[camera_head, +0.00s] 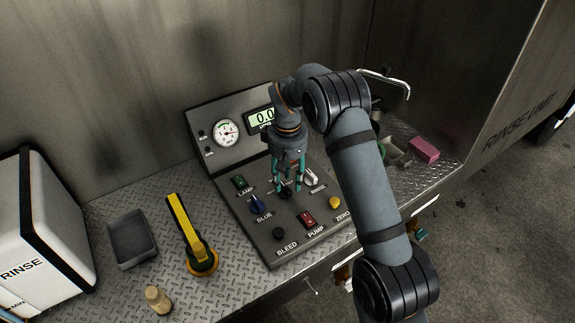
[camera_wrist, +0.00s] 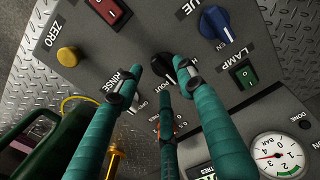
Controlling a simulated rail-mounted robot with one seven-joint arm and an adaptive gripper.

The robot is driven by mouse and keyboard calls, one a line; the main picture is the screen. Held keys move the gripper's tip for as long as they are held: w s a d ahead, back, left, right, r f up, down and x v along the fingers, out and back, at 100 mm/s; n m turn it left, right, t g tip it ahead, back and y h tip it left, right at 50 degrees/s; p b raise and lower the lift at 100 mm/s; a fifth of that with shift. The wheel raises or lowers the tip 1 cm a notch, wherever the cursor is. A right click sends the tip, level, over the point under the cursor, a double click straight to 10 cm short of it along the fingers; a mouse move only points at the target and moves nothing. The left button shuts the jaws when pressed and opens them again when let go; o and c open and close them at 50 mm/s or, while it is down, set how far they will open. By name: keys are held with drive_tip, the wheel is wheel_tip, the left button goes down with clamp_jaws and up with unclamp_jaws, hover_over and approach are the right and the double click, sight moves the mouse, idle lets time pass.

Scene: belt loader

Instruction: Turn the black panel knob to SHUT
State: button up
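The black panel knob (camera_wrist: 162,65) shows between my teal fingertips in the wrist view. In the head view, a dark part of it (camera_head: 285,194) shows below the fingers on the sloped panel. Printed words lie near it, partly covered by the fingers; its exact setting is unclear. My gripper (camera_head: 287,184) points down over the knob, its three fingers spread; it also shows in the wrist view (camera_wrist: 158,80). One fingertip overlaps the knob's right edge in the wrist view, and contact cannot be told. The left fingertip is apart from it.
The panel (camera_head: 255,225) also carries a blue knob (camera_head: 257,204), a red switch (camera_head: 306,219), a green switch (camera_head: 239,182), a yellow button (camera_head: 335,202) and a white knob (camera_head: 312,177). A yellow-handled valve (camera_head: 185,225), grey tray (camera_head: 131,239) and pink block (camera_head: 424,150) stand nearby.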

sight(287, 187)
wheel_tip(287, 187, up, 10)
idle(0.3)
idle(0.3)
wheel_tip(287, 187, down, 12)
drive_tip(key=shift+r, duration=0.1)
idle(0.4)
idle(0.4)
